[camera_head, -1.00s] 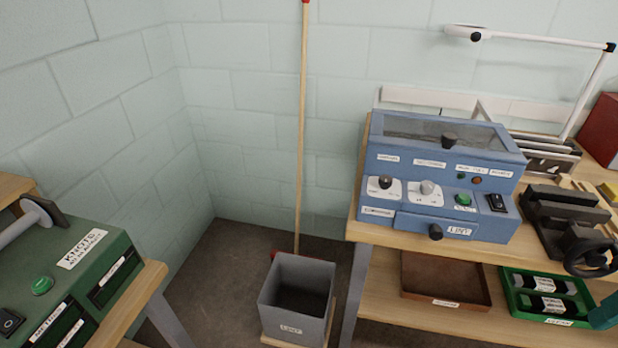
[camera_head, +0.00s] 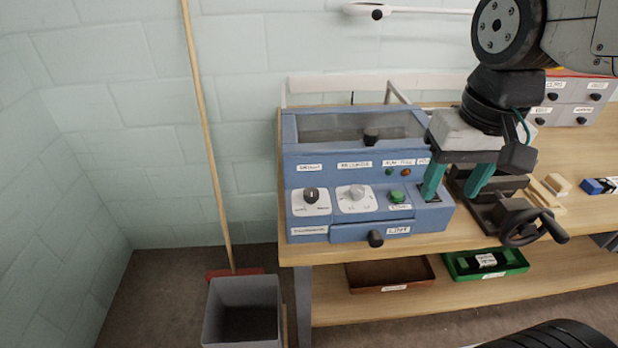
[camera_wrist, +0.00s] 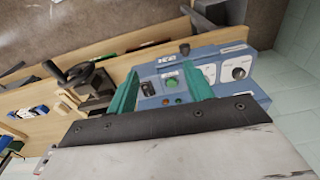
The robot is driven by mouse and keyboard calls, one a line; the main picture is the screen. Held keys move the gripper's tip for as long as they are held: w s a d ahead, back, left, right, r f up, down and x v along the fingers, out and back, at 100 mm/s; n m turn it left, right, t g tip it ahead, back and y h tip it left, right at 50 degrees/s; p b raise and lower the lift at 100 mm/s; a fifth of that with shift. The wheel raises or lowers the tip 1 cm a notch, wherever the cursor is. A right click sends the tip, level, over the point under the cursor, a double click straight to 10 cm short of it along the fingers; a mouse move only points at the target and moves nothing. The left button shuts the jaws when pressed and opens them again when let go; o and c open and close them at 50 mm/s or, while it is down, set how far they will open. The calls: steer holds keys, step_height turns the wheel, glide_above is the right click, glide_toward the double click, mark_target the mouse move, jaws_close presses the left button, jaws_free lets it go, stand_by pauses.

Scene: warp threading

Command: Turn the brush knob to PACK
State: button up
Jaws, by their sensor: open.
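The blue machine (camera_head: 300,165) stands on the wooden bench. Its front has a black knob (camera_head: 311,194) on a white plate at the left and a grey-white knob (camera_head: 357,192) on a second white plate beside it. The plate lettering is too small to read surely, so I cannot tell which setting is chosen. My gripper (camera_head: 455,190) is open with teal fingers, in front of the machine's right end, apart from both knobs. In the wrist view, my gripper (camera_wrist: 160,92) spans the machine's switch area, and the black knob (camera_wrist: 238,73) lies beyond the right finger.
A green button (camera_head: 397,196) sits right of the knobs, and a drawer knob (camera_head: 375,238) sticks out below. A vise with a handwheel (camera_head: 520,225) stands to the right. A grey bin (camera_head: 242,310) and a broom (camera_head: 208,140) are at left. Trays lie on the lower shelf.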

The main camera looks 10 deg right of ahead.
steer(key=w+a+f, duration=0.1)
steer(key=w+a, duration=0.8)
steer(key=w, duration=0.1)
steer(key=m+g, duration=0.1)
steer(key=m, duration=0.1)
glide_above(311, 192)
steer(key=f, duration=0.3)
steer(key=shift+d+f, duration=0.2)
steer(key=shift+a+f, duration=0.2)
steer(key=shift+f, duration=0.05)
step_height(311, 192, down, 8)
steer(key=shift+w+r, duration=0.1)
steer(key=shift+r, duration=0.15)
